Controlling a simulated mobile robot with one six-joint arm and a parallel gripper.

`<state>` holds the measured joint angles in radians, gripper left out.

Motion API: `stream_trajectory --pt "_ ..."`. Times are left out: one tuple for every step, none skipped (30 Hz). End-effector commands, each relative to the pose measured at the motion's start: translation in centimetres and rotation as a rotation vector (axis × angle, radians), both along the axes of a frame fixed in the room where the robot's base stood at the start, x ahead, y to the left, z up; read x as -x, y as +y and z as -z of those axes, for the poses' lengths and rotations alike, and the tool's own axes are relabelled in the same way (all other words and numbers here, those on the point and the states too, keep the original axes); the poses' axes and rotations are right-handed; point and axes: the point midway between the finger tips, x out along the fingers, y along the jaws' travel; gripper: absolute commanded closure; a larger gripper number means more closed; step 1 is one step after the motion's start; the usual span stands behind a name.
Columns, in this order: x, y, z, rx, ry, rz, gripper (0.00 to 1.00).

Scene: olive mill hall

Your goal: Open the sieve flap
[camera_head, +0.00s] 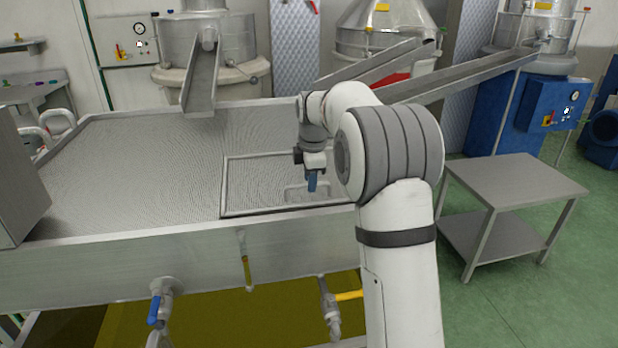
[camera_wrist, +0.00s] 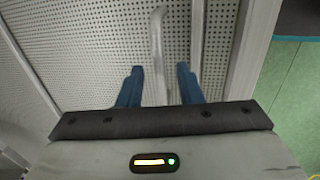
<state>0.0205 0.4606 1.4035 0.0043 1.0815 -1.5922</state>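The sieve flap (camera_head: 252,186) is a framed rectangle of perforated metal lying flat in the large sieve bed. Its handle (camera_head: 292,193) is a thin metal bar near the flap's right part. My gripper (camera_head: 312,182) points down at this handle. In the wrist view, the two blue fingers (camera_wrist: 159,86) are apart, with the handle bar (camera_wrist: 157,50) running between them. Gaps show on both sides of the bar. The flap's perforated sheet (camera_wrist: 95,50) lies below. The fingertips' exact height against the bar cannot be told. My arm hides the flap's right end in the head view.
Metal chutes (camera_head: 201,78) (camera_head: 455,78) slope down toward the sieve bed from tanks behind. A steel side table (camera_head: 515,180) stands at right on the green floor. Valves (camera_head: 160,298) hang below the bed's front wall (camera_head: 100,275). A grey box stands at the left edge.

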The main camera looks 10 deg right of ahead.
Motion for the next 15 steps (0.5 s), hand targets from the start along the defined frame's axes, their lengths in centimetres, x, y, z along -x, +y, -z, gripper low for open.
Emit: stream_trajectory --pt "0.0 0.0 -0.02 0.0 0.0 0.0 0.72" --pt "0.0 -0.01 -0.02 0.0 0.0 0.0 0.74" --pt "0.0 -0.01 -0.03 0.0 0.0 0.0 0.77" --pt "0.0 -0.01 -0.03 0.0 0.0 0.0 0.8" --pt "0.0 -0.01 -0.03 0.0 0.0 0.0 0.82" --pt "0.0 -0.01 -0.04 0.0 0.0 0.0 0.85" --pt "0.0 -0.01 -0.04 0.0 0.0 0.0 0.88" --pt "0.0 -0.01 -0.04 0.0 0.0 0.0 0.9" --pt "0.0 -0.01 -0.04 0.0 0.0 0.0 0.94" --pt "0.0 -0.01 -0.05 0.0 -0.001 0.0 0.96" --pt "0.0 -0.01 -0.05 0.0 -0.001 0.0 0.99" --pt "0.0 -0.01 -0.05 0.0 0.0 0.0 1.0" --pt "0.0 -0.01 -0.05 0.0 0.0 0.0 1.0" --pt "0.0 -0.01 -0.05 0.0 -0.001 0.0 1.0" --pt "0.0 -0.01 -0.05 0.0 -0.001 0.0 1.0"
